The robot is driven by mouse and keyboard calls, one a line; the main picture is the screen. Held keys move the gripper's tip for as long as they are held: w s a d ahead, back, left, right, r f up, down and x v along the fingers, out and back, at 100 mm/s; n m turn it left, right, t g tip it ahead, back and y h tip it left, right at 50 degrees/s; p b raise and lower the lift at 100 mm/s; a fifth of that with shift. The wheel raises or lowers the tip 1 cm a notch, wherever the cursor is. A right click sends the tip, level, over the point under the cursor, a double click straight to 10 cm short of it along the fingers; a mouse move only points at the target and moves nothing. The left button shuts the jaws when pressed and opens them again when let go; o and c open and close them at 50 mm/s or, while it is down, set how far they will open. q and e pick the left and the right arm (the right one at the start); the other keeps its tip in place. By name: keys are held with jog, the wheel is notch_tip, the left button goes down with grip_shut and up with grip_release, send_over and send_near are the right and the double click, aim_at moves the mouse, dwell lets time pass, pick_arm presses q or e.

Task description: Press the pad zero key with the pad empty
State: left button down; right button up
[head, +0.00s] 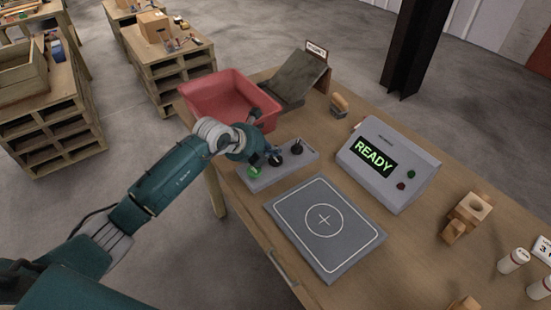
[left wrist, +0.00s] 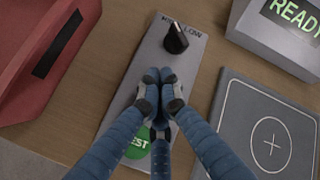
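The grey pad (head: 348,247) with a white circle and cross is empty; part of it shows in the left wrist view (left wrist: 235,120). A grey key panel (head: 309,158) lies behind it. In the left wrist view the panel (left wrist: 120,115) has a green TEST button (left wrist: 137,146) at its near end and a black knob (left wrist: 176,40) at its far end. My left gripper (left wrist: 162,76) has its fingers together, over the panel's middle between them. The fingers hide that spot, so I see no key marked zero and cannot tell contact. My right gripper is not in view.
A sloped console (head: 405,152) right of the panel reads READY and has two small round controls. A red bin (head: 205,101) stands at the left rear, beside a tilted dark plate (head: 297,80). Wooden blocks (head: 468,212) and white cylinders (head: 512,261) stand at right.

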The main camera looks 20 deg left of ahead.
aim_at(274, 160)
pick_arm(q)
jog(key=shift+r+p, duration=1.85)
jog(key=shift+r, duration=0.75)
jog(key=shift+f, duration=0.1)
jog(key=shift+d, duration=0.1)
